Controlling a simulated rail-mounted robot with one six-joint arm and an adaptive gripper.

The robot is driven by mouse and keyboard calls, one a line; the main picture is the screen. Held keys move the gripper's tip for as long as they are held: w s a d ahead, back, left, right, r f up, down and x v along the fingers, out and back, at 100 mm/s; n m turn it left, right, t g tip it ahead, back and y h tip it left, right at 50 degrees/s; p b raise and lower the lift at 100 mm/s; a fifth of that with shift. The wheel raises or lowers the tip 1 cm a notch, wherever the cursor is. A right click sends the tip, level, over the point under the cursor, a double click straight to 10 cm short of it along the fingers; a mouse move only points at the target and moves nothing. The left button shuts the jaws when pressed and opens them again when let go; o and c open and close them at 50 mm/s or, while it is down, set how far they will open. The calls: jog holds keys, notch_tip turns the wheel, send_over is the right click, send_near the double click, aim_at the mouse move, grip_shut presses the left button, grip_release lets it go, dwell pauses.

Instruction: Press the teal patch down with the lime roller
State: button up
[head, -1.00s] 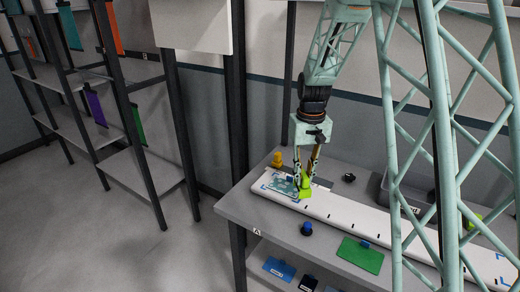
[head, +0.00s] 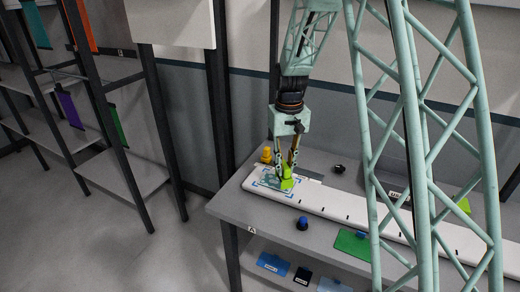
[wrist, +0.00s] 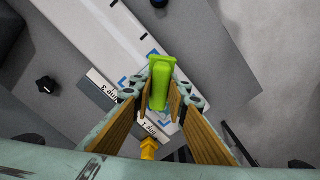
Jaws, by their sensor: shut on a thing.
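The lime roller (head: 287,183) is upright in my gripper (head: 287,170), which is shut on it. In the wrist view the roller (wrist: 160,85) sits between the brown-padded fingers. The teal patch (head: 266,180) lies near the left end of the long white panel (head: 345,208), inside blue corner marks. The roller's lower end is over the right part of the patch and seems at its surface; I cannot tell whether it touches. In the wrist view the roller and fingers hide most of the patch.
A yellow object (head: 267,155) stands behind the panel's left end. A black knob (head: 339,169) is behind the panel. A blue knob (head: 302,223) and a green sheet (head: 352,244) lie in front of it. Small items sit on the shelf below.

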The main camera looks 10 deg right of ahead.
jog(key=shift+w+r, duration=0.1)
jog(key=shift+w+a+r+m+p, duration=0.35)
jog(key=shift+w+a+m+p, duration=0.2)
jog(key=shift+p, duration=0.45)
jog(key=w+a+r+m+p, duration=0.2)
jog(key=w+a+m+p, duration=0.4)
jog(key=p, duration=0.3)
jog(key=shift+w+r+m, duration=0.35)
jog(key=shift+w+m, duration=0.2)
jog(key=shift+w, duration=0.1)
jog(key=shift+f, duration=0.2)
jog(key=shift+f+b, duration=0.9)
jog(key=shift+f, duration=2.1)
jog(key=shift+f+b, duration=0.5)
jog(key=shift+f, duration=0.35)
jog(key=shift+s+d, duration=0.1)
